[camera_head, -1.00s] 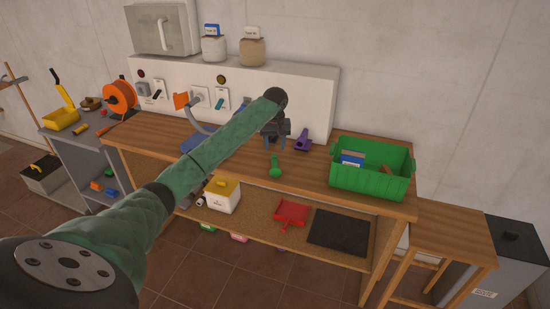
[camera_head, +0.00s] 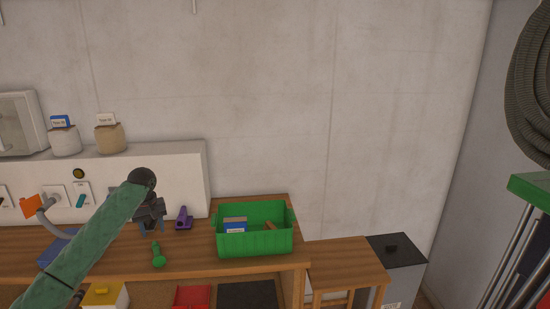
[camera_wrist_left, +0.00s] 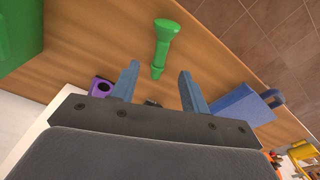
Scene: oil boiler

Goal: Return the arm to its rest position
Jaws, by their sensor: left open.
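My left arm (camera_head: 93,240), in a green sleeve, reaches in from the lower left over the wooden workbench. Its dark gripper (camera_head: 153,230) hangs above the bench top with its fingers down. In the left wrist view the two blue-grey fingers (camera_wrist_left: 159,72) stand apart with nothing between them. A green flashlight-shaped object (camera_head: 158,256) lies on the bench close by; it also shows just beyond the fingertips in the wrist view (camera_wrist_left: 164,40). A purple object (camera_head: 184,218) stands to the right of the gripper. My right gripper is in neither view.
A green crate (camera_head: 255,243) with a blue-and-white box (camera_head: 235,227) stands at the bench's right end. A white panel (camera_head: 180,165) with switches and an orange part (camera_head: 30,206) backs the bench. A blue object (camera_head: 55,250) lies left. A lower wooden table (camera_head: 345,262) and grey bin (camera_head: 400,270) stand right.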

